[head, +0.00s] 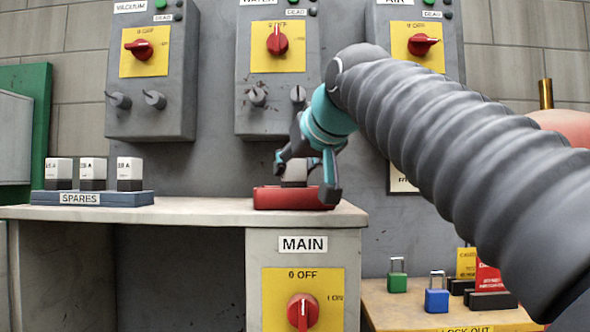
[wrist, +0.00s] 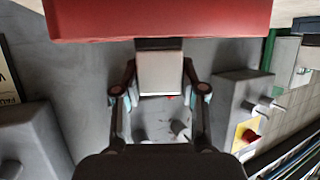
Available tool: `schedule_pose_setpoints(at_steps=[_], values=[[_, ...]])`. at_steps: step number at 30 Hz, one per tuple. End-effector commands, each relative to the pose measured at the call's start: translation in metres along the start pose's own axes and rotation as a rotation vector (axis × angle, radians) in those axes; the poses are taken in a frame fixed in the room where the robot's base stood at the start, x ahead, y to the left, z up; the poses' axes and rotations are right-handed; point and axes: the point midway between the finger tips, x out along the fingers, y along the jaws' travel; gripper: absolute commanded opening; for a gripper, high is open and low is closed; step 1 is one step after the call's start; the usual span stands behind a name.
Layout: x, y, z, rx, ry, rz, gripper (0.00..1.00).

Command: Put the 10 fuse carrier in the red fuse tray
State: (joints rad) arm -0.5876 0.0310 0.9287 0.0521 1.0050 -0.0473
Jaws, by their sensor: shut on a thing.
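The red fuse tray (head: 270,199) sits on top of the MAIN cabinet, near its right end. My gripper (head: 308,180) reaches down over the tray and is shut on a pale fuse carrier (head: 294,171). The carrier is upright at the tray, partly hidden by the fingers. In the wrist view the carrier (wrist: 160,73) stands between both fingers (wrist: 160,92), against the edge of the red tray (wrist: 160,18). Its rating is not readable. I cannot tell whether it touches the tray floor.
A blue SPARES rack (head: 125,199) holds three white-topped carriers on the left of the bench (head: 190,213). Grey switch boxes (head: 277,100) stand on the panel behind my gripper. A lower lockout bench (head: 410,312) with padlocks is at right. Bench space between rack and tray is clear.

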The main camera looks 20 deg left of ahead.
Motion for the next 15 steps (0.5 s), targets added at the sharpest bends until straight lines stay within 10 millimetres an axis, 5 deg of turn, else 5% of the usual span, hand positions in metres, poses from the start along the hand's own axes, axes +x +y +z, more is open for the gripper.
schedule_pose_setpoints(at_steps=[8, 9, 11, 15], values=[[0.0009, 0.0001, 0.0031, 0.000, 0.001, 0.000, 0.00], [0.0006, 0.0001, 0.0020, 0.000, 0.000, 0.000, 0.51], [0.0006, 0.0001, 0.0019, 0.000, 0.000, 0.000, 0.65], [0.0006, 0.0001, 0.0019, 0.000, 0.000, 0.000, 0.65]])
